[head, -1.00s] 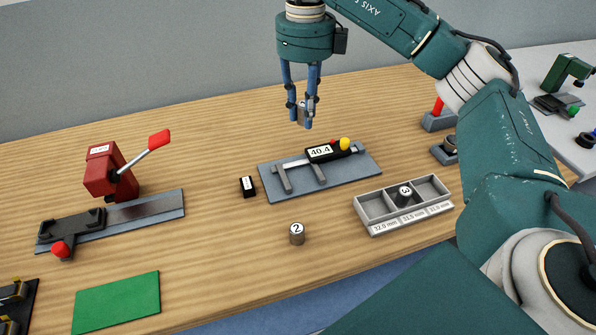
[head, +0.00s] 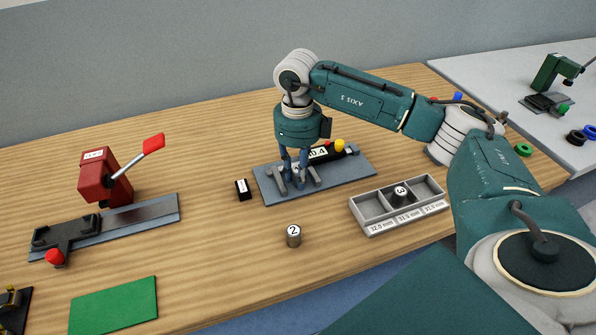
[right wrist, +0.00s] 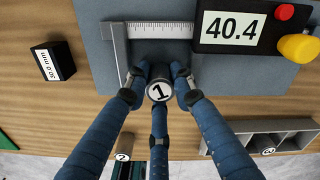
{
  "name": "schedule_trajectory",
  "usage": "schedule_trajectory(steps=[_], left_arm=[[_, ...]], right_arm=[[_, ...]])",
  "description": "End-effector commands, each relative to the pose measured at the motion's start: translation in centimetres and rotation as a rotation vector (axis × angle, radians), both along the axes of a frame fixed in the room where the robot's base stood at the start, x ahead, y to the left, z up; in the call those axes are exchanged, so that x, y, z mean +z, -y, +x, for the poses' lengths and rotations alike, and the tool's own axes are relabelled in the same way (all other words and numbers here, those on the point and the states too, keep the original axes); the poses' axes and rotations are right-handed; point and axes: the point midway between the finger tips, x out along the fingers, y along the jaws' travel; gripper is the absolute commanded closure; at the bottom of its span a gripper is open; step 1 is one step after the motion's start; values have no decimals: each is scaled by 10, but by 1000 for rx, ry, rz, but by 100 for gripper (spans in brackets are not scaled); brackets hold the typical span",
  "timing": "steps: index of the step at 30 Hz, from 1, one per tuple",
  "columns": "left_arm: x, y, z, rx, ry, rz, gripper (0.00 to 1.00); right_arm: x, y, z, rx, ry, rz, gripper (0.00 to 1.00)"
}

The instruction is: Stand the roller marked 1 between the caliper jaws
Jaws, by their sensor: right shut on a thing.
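The caliper (head: 327,153) lies on a grey plate (head: 352,168), its display reading 40.4. Its left jaw (right wrist: 117,60) shows clearly in the right wrist view; the right jaw is partly hidden by my fingers. My right gripper (head: 298,184) points down over the jaws and is shut on the roller marked 1 (right wrist: 160,91). The roller is upright, number facing up, and appears between the two jaws. I cannot tell whether its base touches the plate. My left gripper is not in view.
The roller marked 2 (head: 294,236) stands on the bench in front. The roller marked 3 (head: 400,193) stands in the middle compartment of a grey tray (head: 371,207). A small black labelled block (head: 243,190) is left of the plate. A red-handled device (head: 104,178) and green mat (head: 114,305) lie further left.

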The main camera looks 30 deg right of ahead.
Motion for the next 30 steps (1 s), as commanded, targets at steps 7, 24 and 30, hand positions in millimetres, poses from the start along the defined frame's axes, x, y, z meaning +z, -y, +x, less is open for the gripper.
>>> schedule_trajectory(steps=[7,24,30], left_arm=[[0,-4,0,4,1,4,60],[1,-4,1,4,1,4,60],[-5,-4,1,4,1,4,60]], right_arm=[[-1,0,1,0,3,1,100],[2,0,1,1,3,1,68],[34,0,2,2,7,1,68]])
